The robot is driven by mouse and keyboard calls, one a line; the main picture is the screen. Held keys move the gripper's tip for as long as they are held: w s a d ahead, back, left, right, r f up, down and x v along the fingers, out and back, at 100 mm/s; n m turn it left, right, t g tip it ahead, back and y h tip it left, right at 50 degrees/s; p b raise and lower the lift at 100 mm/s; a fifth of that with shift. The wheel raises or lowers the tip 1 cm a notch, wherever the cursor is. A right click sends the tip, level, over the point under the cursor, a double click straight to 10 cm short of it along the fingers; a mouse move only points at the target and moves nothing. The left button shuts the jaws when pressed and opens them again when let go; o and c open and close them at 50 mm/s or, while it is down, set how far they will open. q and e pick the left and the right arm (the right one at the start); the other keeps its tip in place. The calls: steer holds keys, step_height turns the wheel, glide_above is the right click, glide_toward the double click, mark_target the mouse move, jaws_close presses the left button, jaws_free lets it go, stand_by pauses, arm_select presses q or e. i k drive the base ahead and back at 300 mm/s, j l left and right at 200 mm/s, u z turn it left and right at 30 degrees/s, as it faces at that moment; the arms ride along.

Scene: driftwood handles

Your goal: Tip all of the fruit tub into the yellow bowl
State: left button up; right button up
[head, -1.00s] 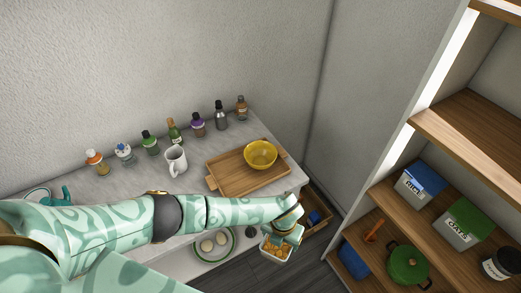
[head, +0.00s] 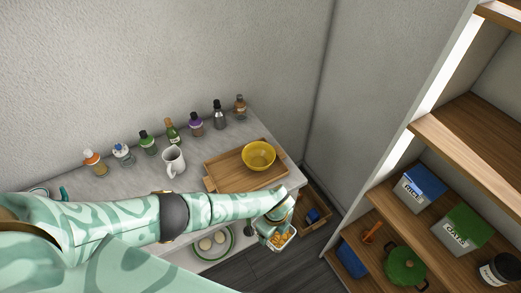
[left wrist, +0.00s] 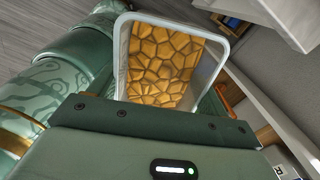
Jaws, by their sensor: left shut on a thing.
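The yellow bowl (head: 258,155) stands upright on a wooden tray (head: 226,177) at the right end of the counter. My left gripper (head: 276,232) is shut on the fruit tub (head: 290,240), in front of the counter's right end and clear of the bowl. The tub is pale-rimmed and holds orange fruit pieces. In the left wrist view the fruit tub (left wrist: 122,50) shows its white rim and the orange pieces (left wrist: 163,65) inside; the gripper body hides its near side. My right gripper is not in view.
Several bottles (head: 171,132) and a white mug (head: 173,161) stand along the counter. A plate with two round pale things (head: 212,240) lies partly behind my arm. Shelves (head: 425,210) with boxes and a green pot (head: 405,268) stand at right.

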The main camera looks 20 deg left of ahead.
mark_target(258, 155)
steer(key=i, duration=0.85)
